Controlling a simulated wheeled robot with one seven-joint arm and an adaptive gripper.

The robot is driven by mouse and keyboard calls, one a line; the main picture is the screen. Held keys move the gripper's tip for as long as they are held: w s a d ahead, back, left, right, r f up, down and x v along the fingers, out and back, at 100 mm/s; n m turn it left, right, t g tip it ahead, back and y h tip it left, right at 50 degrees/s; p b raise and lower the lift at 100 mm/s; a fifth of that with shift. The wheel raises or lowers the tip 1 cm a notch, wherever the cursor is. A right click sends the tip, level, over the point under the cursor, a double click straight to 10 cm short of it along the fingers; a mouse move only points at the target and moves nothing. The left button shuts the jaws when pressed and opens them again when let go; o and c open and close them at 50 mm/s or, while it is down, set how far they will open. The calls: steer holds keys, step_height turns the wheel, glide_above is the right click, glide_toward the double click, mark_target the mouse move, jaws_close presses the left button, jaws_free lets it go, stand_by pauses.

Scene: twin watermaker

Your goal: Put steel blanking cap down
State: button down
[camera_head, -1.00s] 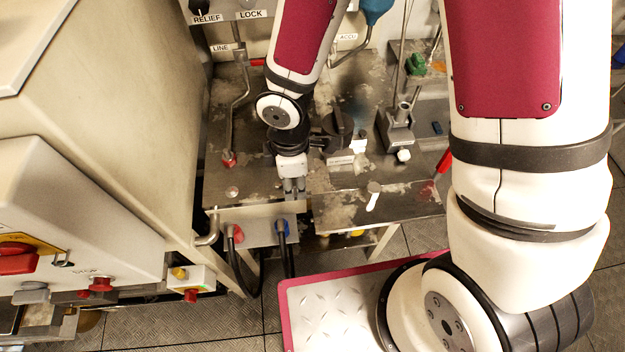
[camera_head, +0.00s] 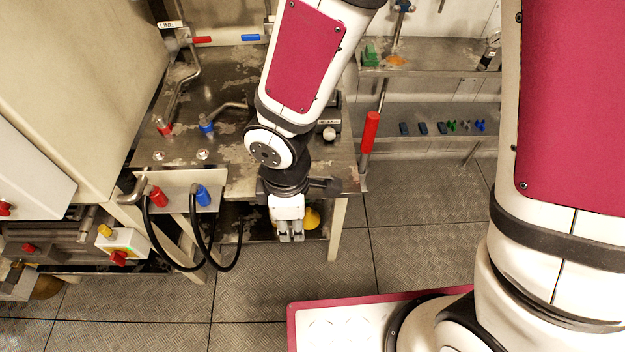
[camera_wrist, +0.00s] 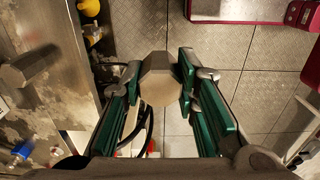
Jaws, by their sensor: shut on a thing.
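The steel blanking cap (camera_wrist: 160,80) shows in the wrist view as a grey hexagonal piece between the green-padded fingers. My gripper (camera_wrist: 162,76) is shut on it. In the head view my gripper (camera_head: 291,237) points down at the front of the steel bench (camera_head: 240,185), beyond its front edge. The cap cannot be made out in the head view. In the wrist view the bench top (camera_wrist: 62,85) lies at the left, and floor shows beyond the cap.
Red (camera_head: 157,196) and blue (camera_head: 203,196) hose fittings stand on a front panel left of my gripper, with black hoses hanging below. A yellow object (camera_head: 311,217) sits low behind the gripper. A shelf (camera_head: 430,130) holds small parts. Floor right of the bench is clear.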

steer(key=shift+w+d+f, duration=0.1)
steer(key=shift+w+d, duration=0.05)
steer(key=shift+w, duration=0.15)
steer(key=w, duration=0.5)
steer(key=w+d+f, duration=0.1)
steer(key=w, duration=0.3)
steer(key=w+p, duration=0.1)
steer(key=w, duration=0.4)
steer(key=shift+w+d+f, duration=0.2)
steer(key=shift+w+d, duration=0.15)
steer(key=shift+w, duration=0.1)
steer(key=shift+f, duration=1.75)
steer(key=shift+f, duration=0.2)
steer(key=c, duration=1.2)
jaws_free()
steer(key=shift+c, duration=0.2)
steer(key=shift+r, duration=0.1)
